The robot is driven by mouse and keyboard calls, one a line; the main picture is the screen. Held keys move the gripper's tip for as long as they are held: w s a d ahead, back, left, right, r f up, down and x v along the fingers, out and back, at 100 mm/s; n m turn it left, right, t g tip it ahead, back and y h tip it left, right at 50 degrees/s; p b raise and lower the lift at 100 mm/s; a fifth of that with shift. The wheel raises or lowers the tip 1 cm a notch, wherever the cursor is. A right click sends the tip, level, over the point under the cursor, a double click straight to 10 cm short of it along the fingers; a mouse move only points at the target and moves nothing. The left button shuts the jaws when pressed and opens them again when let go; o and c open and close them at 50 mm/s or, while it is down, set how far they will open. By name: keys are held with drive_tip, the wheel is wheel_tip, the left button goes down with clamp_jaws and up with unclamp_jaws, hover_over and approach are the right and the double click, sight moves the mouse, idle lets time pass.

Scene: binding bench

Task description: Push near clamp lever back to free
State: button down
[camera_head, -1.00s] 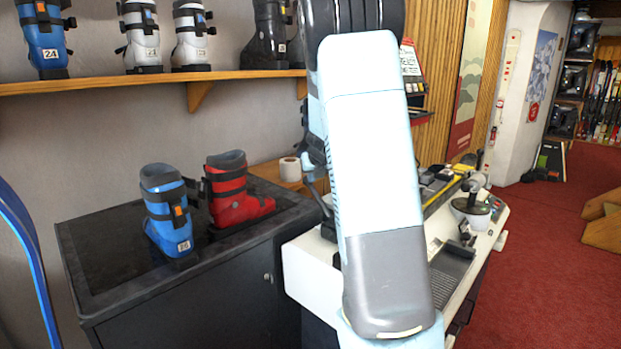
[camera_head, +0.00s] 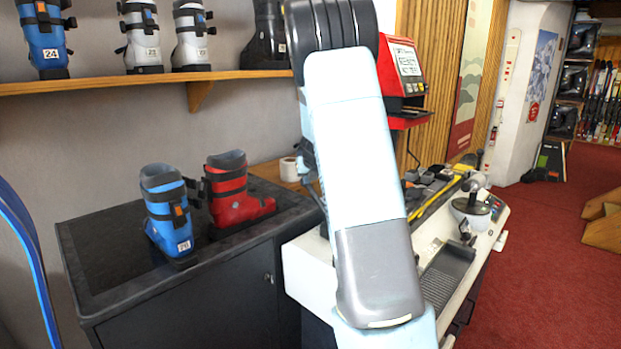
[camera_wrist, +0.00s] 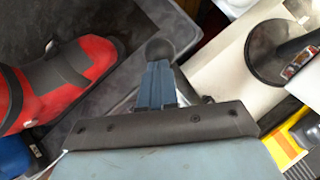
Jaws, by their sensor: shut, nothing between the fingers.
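In the wrist view my gripper (camera_wrist: 158,85) shows as blue fingers, shut and empty. A dark round knob (camera_wrist: 160,50) appears right at the fingertips; it looks like a lever's knob, but I cannot tell whether the fingers touch it. Its stem is mostly hidden behind the fingers. In the head view my own arm hides the gripper and the near part of the white binding bench (camera_head: 305,268). Small dark clamp parts (camera_head: 467,232) show on the bench right of my arm.
A black cabinet (camera_head: 100,262) at left carries a blue boot (camera_head: 165,215) and a red boot (camera_head: 236,190); the red boot also shows in the wrist view (camera_wrist: 70,80). A round dark dish (camera_head: 472,207) stands on the bench. A red-framed screen (camera_head: 402,68) stands behind.

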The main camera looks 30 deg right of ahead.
drive_tip(key=shift+w+a+f, duration=0.1)
drive_tip(key=shift+w+f, duration=0.15)
drive_tip(key=shift+w, duration=0.1)
drive_tip(key=shift+s+r, duration=0.1)
drive_tip(key=v, duration=1.3)
drive_tip(key=shift+a, duration=0.4)
drive_tip(key=shift+s, duration=0.15)
